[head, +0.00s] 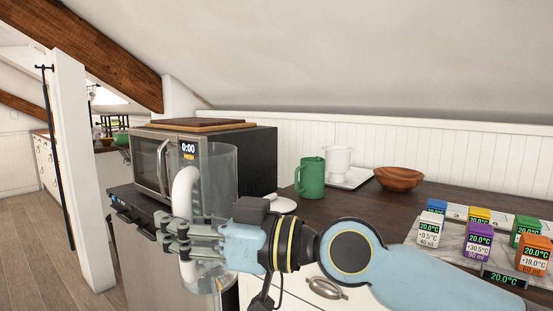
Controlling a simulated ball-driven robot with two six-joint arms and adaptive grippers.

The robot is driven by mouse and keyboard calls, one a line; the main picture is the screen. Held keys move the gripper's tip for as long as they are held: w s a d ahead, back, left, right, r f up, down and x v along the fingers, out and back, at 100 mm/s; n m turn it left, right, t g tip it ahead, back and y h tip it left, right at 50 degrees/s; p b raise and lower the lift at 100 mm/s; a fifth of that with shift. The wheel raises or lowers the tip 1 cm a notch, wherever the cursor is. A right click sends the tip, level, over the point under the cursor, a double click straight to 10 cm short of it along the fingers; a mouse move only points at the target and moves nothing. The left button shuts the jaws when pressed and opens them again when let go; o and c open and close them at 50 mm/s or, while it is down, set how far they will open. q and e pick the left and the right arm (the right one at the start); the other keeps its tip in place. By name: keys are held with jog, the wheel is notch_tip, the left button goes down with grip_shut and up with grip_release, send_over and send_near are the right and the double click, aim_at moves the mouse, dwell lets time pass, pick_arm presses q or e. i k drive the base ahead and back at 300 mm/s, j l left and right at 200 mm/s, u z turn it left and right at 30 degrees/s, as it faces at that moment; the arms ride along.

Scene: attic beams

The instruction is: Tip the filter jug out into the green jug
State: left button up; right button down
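The filter jug (219,165) is a tall clear jug with a white handle (184,195). It stands upright in front of the microwave, held off the counter. My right gripper (176,238) comes in from the right, and its grey fingers are closed around the lower part of the handle. I cannot make out any contents in the jug. The green jug (312,178) stands upright on the dark counter, behind and to the right of the filter jug, apart from it. Its inside is hidden from this angle. My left gripper is out of view.
A microwave (150,162) with a wooden board (200,125) on top stands behind the filter jug. A white cup (339,160) on a white tray (358,178) and a brown bowl (399,180) stand right of the green jug. Several coloured display blocks (478,242) sit further right.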

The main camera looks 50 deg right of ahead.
aim_at(312, 169)
jog(key=i+j, duration=0.45)
jog(key=i, duration=0.2)
jog(key=i+j+z, duration=0.15)
jog(key=i+j, duration=0.35)
jog(key=i, duration=0.15)
jog(key=i+j+z, duration=0.1)
jog(key=z, duration=1.25)
